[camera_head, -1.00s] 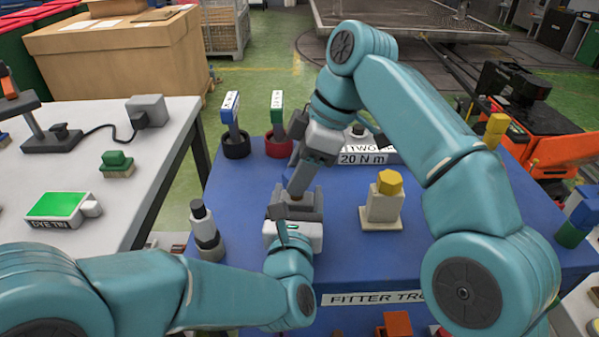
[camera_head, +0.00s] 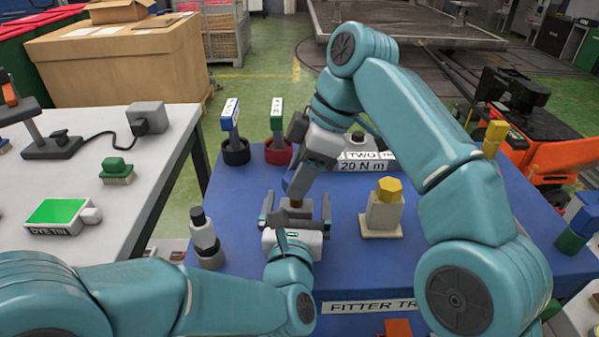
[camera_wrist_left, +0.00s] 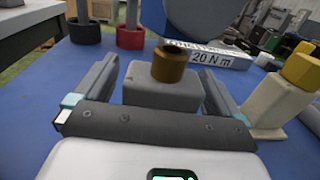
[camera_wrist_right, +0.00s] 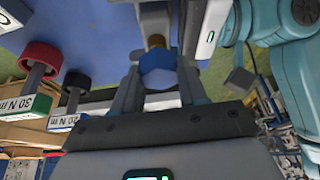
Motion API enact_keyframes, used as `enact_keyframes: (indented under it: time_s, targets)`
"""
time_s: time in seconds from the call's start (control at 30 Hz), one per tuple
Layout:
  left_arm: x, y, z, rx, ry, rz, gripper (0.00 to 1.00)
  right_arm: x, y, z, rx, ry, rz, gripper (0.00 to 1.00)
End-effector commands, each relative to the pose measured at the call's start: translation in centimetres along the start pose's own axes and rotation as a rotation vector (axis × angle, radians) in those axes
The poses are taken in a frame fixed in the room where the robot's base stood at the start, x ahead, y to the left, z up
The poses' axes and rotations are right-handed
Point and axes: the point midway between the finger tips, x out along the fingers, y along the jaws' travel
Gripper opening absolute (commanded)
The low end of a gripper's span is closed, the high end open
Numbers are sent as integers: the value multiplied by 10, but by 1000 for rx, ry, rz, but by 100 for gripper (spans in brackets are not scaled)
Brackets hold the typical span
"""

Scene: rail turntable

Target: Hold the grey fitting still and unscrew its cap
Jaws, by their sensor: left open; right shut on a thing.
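The grey fitting (camera_wrist_left: 165,88) is a squat block with a bare brass neck (camera_wrist_left: 168,64) on top, standing on the blue bench top. My left gripper (camera_head: 297,207) is open, its fingers spread to either side of the fitting; the fingers also flank it in the left wrist view (camera_wrist_left: 158,88). My right gripper (camera_head: 295,185) comes down from above, shut on the blue hexagonal cap (camera_wrist_right: 158,70). The cap is above the brass neck, and its lower part also shows in the left wrist view (camera_wrist_left: 182,18). The right fingers hide part of the cap.
A cream fitting with a yellow cap (camera_head: 383,210) stands right of the grey one. Behind are a 20 N m sign block (camera_head: 362,166) and tools in blackish and red (camera_head: 278,152) cups. A grey-and-black bottle-like item (camera_head: 205,240) stands left. Bare bench lies between them.

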Motion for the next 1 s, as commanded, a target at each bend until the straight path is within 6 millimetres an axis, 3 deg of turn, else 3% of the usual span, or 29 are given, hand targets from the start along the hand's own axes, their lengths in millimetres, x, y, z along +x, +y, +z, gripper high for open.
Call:
enact_keyframes:
  time_s: [0.17, 0.4, 0.6, 1.0]
  targets:
    - [-20, -1, 0, 0, 1, -3, 98, 0, 0, 0, 0, 0, 0, 5]
    - [-76, -2, 1, 0, -1, -5, 98, 0, 0, 0, 0, 0, 0, 5]
    - [-109, -1, 1, 0, -1, -3, 98, 0, 0, 0, 0, 0, 0, 5]
    - [-120, 0, 0, 0, 0, 2, 98, 0, -1, 0, 0, 0, 0, 5]
